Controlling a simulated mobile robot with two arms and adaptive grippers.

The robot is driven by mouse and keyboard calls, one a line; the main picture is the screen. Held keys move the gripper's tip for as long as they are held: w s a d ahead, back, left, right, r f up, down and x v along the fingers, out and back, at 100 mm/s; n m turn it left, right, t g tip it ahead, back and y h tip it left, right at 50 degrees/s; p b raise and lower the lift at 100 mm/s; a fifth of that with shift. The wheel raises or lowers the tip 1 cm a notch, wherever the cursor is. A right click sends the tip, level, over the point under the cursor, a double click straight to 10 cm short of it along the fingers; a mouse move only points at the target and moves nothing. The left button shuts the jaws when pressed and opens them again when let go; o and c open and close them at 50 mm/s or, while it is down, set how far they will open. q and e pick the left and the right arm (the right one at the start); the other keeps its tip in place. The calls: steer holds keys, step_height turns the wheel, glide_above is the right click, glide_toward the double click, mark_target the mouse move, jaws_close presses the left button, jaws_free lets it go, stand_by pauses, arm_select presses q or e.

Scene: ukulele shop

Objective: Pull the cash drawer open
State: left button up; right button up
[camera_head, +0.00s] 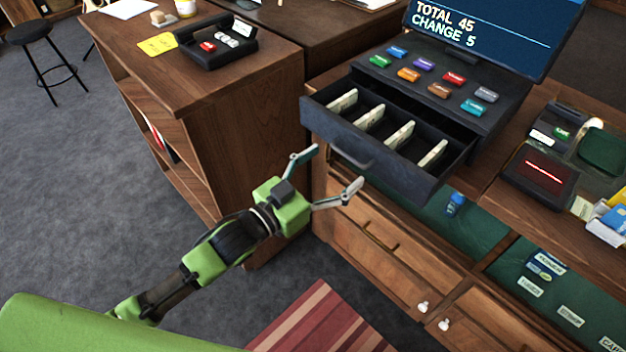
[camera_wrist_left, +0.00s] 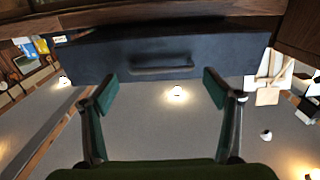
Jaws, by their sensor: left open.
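The black cash drawer (camera_head: 405,163) is pulled out from under the register (camera_head: 430,95), and several bundles of notes stand in its compartments. Its curved handle (camera_head: 350,152) is on the front face. In the left wrist view the drawer front (camera_wrist_left: 90,58) and the handle (camera_wrist_left: 160,67) lie ahead of my fingers. My left gripper (camera_head: 335,172) is open and empty, in front of and a little below the handle. Its two fingers (camera_wrist_left: 160,90) are spread apart and do not appear to touch the handle. My right gripper is not in view.
The screen (camera_head: 490,35) reads total 45, change 5. A wooden counter (camera_head: 260,110) stands left of my gripper, with a small black tray (camera_head: 215,42) on top. Wooden drawers (camera_head: 370,235) are below the cash drawer. A striped rug (camera_head: 320,325) lies on the open floor.

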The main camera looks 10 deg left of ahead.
arm_select(q)
steer(key=v, duration=0.7)
steer(key=shift+s+a, duration=0.2)
steer(key=shift+s, duration=0.1)
steer(key=w+a+f+n+g+y, duration=0.1)
steer(key=a+f+y, duration=0.25)
steer(key=f, duration=0.65)
steer(key=w+a+f+n+g+y, duration=0.15)
steer(key=a+f, duration=0.35)
steer(key=f, duration=0.5)
steer(key=s+a+f+n+g+y, duration=0.1)
steer(key=s+a+f+y, duration=0.2)
steer(key=f, duration=0.5)
steer(key=s+a+f+g, duration=0.1)
steer(key=s+a+f, duration=0.25)
steer(key=f, duration=0.55)
steer(key=s+a+f+n+g+y, duration=0.15)
steer(key=s+f+g, duration=0.25)
steer(key=s+f, duration=0.95)
steer(key=s+d+f+g, duration=0.1)
steer(key=s+f, duration=0.3)
steer(key=s, duration=0.7)
steer(key=s+d+f+g+y, duration=0.1)
steer(key=s+f+g, duration=0.3)
steer(key=s, duration=0.7)
steer(key=shift+s+f, duration=0.2)
steer(key=shift+s, duration=0.05)
